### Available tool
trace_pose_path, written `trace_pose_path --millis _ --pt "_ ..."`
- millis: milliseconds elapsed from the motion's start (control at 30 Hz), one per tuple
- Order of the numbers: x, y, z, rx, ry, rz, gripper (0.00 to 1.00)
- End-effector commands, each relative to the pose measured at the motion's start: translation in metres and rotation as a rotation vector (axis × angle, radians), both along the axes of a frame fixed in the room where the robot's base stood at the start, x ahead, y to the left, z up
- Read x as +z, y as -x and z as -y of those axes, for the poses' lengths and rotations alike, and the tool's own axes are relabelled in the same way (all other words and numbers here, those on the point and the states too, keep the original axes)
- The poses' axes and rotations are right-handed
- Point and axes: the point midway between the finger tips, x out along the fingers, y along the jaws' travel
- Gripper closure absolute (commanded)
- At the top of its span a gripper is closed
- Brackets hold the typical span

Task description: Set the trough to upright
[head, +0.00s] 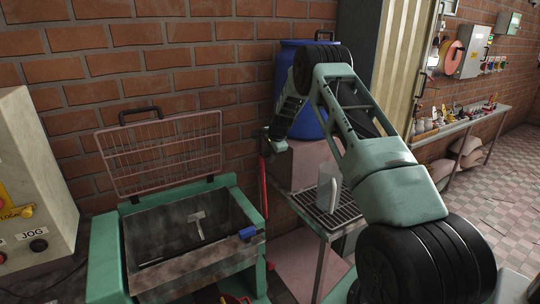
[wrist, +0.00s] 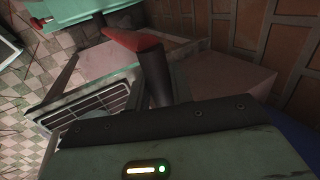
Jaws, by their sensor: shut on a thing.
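The trough (head: 156,232) is a dark, worn metal basin in a green frame at the lower left of the head view, with a pale T-shaped piece inside. Its opening faces up and toward me; I cannot tell its exact tilt. A red lever (head: 263,188) with a dark upper end stands at the trough's right side. The lever also shows in the wrist view (wrist: 134,40), with its dark grip running down to my gripper. My gripper (head: 268,137) is at the lever's top, shut on its dark grip. The fingertips are mostly hidden.
A wire-mesh lid (head: 160,153) stands open behind the trough, near the brick wall. A blue barrel (head: 305,120) and a grated stand with a white jug (head: 328,190) are to the right. A control box (head: 35,180) stands at the left.

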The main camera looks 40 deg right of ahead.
Motion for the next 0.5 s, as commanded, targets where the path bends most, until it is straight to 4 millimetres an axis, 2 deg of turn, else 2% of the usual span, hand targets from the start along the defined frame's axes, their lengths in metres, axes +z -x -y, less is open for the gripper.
trace_pose_path --millis 367,400,433,500 --pt "0.0035 -0.0052 0.0015 -0.001 0.009 0.016 1.00" --pt "0.0036 -0.0054 0.0015 -0.001 0.009 0.017 0.66" --pt "0.0035 -0.0053 0.0014 -0.001 0.009 0.016 0.58" --pt "0.0028 -0.0045 0.0013 -0.001 0.008 0.015 0.56"
